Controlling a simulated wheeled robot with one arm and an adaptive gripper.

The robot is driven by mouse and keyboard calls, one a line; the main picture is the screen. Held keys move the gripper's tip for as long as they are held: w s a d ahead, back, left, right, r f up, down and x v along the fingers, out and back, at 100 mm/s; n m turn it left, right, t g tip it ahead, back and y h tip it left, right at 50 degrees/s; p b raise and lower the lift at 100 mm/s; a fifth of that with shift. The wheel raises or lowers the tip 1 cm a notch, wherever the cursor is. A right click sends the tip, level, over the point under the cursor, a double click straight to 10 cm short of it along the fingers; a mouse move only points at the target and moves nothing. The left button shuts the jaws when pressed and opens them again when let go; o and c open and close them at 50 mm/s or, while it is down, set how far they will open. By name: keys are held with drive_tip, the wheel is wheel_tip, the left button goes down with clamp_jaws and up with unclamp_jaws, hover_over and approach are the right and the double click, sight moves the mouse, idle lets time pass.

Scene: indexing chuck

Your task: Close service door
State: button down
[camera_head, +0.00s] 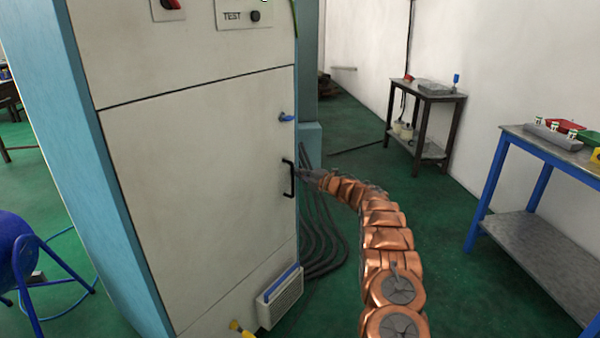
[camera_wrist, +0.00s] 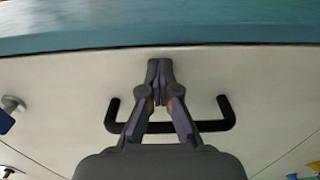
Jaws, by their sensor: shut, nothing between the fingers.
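The service door (camera_head: 203,165) is a large cream panel on the front of a cabinet with a light blue side. It sits level with the panel around it, with thin dark seams along its top and bottom edges. A black bar handle (camera_head: 288,178) is at its right edge, and a blue latch knob (camera_head: 287,118) is above the handle. My gripper (camera_head: 302,173) is at the handle. In the wrist view my gripper (camera_wrist: 160,68) has its fingertips together and empty, reaching across the handle (camera_wrist: 213,125) toward the door face (camera_wrist: 75,85). I cannot tell whether the fingertips touch the door.
A TEST control panel (camera_head: 243,15) is above the door. A vent box (camera_head: 280,296) and a yellow knob (camera_head: 240,328) are below. Dark hoses (camera_head: 318,235) run on the right. A blue-legged workbench (camera_head: 535,175) and a small table (camera_head: 425,95) stand right, with green floor between.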

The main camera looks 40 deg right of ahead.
drive_tip(key=shift+w+a+r, duration=0.55)
drive_tip(key=shift+a+r, duration=0.1)
drive_tip(key=shift+r, duration=0.1)
drive_tip(key=shift+d, duration=0.1)
drive_tip(key=s+d+f, duration=0.1)
drive_tip(key=s+d, duration=0.8)
drive_tip(key=d, duration=0.2)
drive_tip(key=shift+f, duration=0.15)
idle(0.4)
drive_tip(key=shift+s+d, duration=0.15)
